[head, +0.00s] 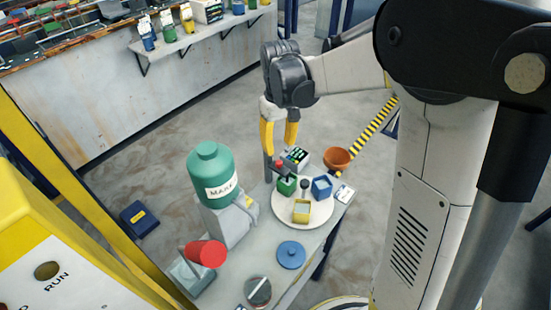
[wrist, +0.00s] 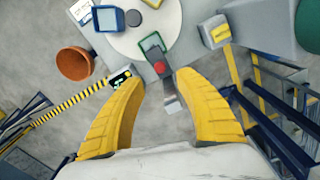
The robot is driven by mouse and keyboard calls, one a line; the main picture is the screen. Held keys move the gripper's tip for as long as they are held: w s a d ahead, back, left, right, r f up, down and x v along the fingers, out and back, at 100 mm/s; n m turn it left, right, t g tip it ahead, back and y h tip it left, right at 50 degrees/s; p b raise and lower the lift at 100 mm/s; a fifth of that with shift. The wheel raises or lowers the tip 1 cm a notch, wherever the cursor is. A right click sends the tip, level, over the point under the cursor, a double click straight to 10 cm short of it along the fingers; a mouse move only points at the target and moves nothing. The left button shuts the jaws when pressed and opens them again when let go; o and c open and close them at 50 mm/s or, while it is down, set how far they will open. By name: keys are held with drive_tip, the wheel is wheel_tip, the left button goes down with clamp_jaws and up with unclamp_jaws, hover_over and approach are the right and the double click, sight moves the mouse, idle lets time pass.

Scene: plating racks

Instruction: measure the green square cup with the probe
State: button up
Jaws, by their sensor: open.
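The green square cup (head: 287,187) stands on the white round plate (head: 272,213), at its far left edge; its green rim (wrist: 152,41) shows at top centre in the wrist view. A red-knobbed grey piece (head: 279,164), which looks like the probe, is beside the cup; its red knob (wrist: 158,67) is just below the cup in the wrist view. I cannot tell whether it touches the cup. My gripper (head: 279,148) points down with its yellow fingers spread, above the red knob. In the wrist view the gripper (wrist: 160,82) is open and holds nothing.
A blue square cup (head: 321,187) and a yellow square cup (head: 301,211) share the plate. A meter with a lit display (head: 296,157) and a terracotta bowl (head: 337,159) stand behind. A teal canister (head: 211,172), a red cylinder (head: 206,253) and a blue disc (head: 291,254) are nearer.

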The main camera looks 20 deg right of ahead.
sight(279, 162)
wheel_tip(279, 162, down, 8)
drive_tip(key=shift+r+b, duration=0.1)
drive_tip(key=shift+b, duration=0.85)
clamp_jaws()
